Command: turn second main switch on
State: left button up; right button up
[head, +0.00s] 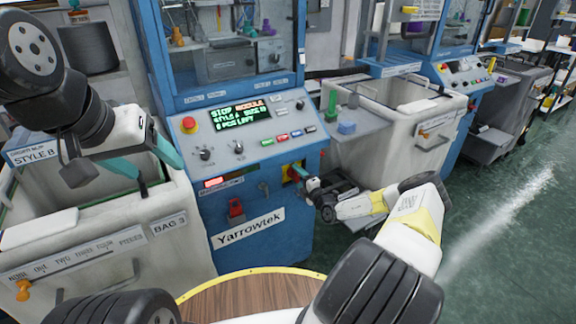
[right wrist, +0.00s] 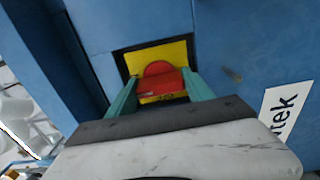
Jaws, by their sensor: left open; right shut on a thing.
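The main switch, a red rotary knob on a yellow plate (head: 290,173), is on the blue front of the Yarrowtek machine (head: 270,205). In the right wrist view the red knob (right wrist: 160,78) sits between the teal fingers of my right gripper (right wrist: 160,92). My right gripper (head: 301,172) is shut on this knob. The exact angle of the knob is hard to tell. My left gripper (head: 150,160) is open and empty over the left bin, apart from the machine.
A lit display (head: 238,115) shows green and orange text above the switch. A red emergency button (head: 189,123) is on the same panel. A red item (head: 236,208) hangs lower left. Bins (head: 90,240) (head: 395,150) flank the machine. Another blue machine (head: 450,85) stands behind.

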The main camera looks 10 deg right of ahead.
jog(key=shift+d, duration=0.1)
dwell(0.4)
jog(key=o, duration=1.1)
jog(key=v, duration=0.7)
jog(key=shift+s+d, duration=0.1)
jog(key=shift+s, duration=0.3)
